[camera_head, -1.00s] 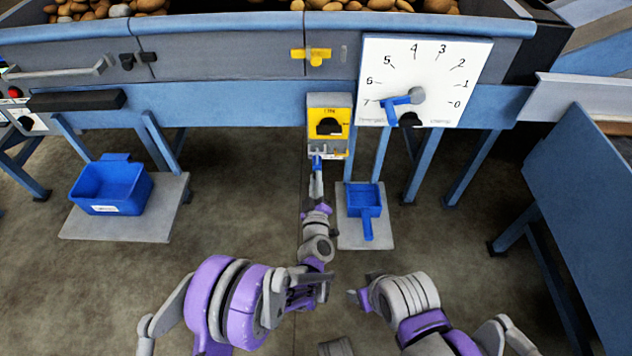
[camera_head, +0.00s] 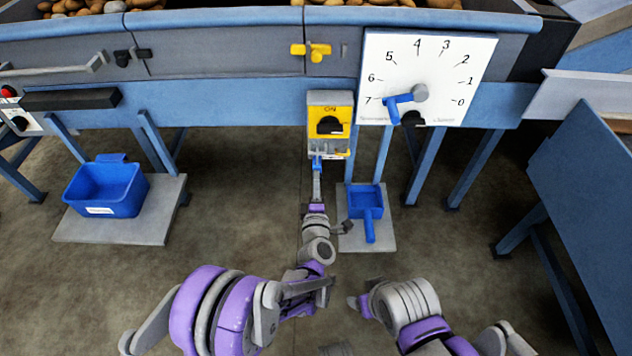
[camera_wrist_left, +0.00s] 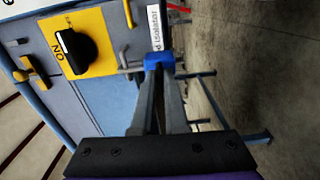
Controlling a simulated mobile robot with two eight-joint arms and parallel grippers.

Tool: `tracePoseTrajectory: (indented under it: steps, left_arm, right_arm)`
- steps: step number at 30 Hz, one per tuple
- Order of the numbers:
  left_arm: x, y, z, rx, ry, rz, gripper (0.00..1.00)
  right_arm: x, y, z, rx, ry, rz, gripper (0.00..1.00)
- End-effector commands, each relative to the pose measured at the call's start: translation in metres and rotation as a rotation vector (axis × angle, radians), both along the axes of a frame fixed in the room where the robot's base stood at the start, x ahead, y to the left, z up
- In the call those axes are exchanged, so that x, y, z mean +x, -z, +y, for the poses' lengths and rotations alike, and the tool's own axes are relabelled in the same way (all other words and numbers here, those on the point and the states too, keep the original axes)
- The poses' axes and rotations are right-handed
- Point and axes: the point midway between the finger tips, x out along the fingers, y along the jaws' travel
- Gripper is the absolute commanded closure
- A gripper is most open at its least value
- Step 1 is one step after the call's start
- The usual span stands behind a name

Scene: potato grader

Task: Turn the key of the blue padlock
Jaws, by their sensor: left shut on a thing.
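The blue padlock (camera_head: 316,161) hangs at the lower left of the yellow-fronted switch box (camera_head: 330,116), among small grey tags or locks. In the left wrist view the blue padlock (camera_wrist_left: 160,61) sits just beyond my fingertips. My left gripper (camera_head: 317,172) reaches up to it from below. In the left wrist view my left gripper (camera_wrist_left: 159,76) has its fingertips close together at the padlock's near face. It is shut on what appears to be the key, which the fingertips hide. The black knob (camera_head: 329,126) is on the yellow plate.
A white dial board (camera_head: 428,60) with a blue pointer is right of the box. A blue scoop (camera_head: 366,203) lies on a grey slab below. A blue bin (camera_head: 106,187) stands on another slab at left. Blue legs flank the box; the floor between the slabs is clear.

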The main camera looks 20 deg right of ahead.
Motion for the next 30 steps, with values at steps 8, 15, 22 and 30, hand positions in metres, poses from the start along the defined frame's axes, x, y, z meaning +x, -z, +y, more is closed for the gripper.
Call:
tracePoseTrajectory:
  steps: [8,15,22,30]
  left_arm:
    - [-0.0001,0.0001,-0.0002,-0.047,0.000,0.013,1.00]
    - [-0.0001,0.0000,-0.0002,-0.051,0.000,0.015,1.00]
    - [-0.0001,0.0000,-0.0002,-0.050,0.000,0.014,0.75]
    - [0.0000,0.0001,-0.0001,-0.050,0.000,0.014,0.59]
  right_arm:
    - [0.0003,0.0015,0.0000,0.000,0.000,0.000,0.33]
    - [0.0003,0.0015,0.0000,0.000,0.000,0.000,0.33]
    - [0.0003,0.0015,0.0000,0.000,0.000,0.000,0.33]
    - [0.0003,0.0015,0.0000,0.000,0.000,0.000,0.33]
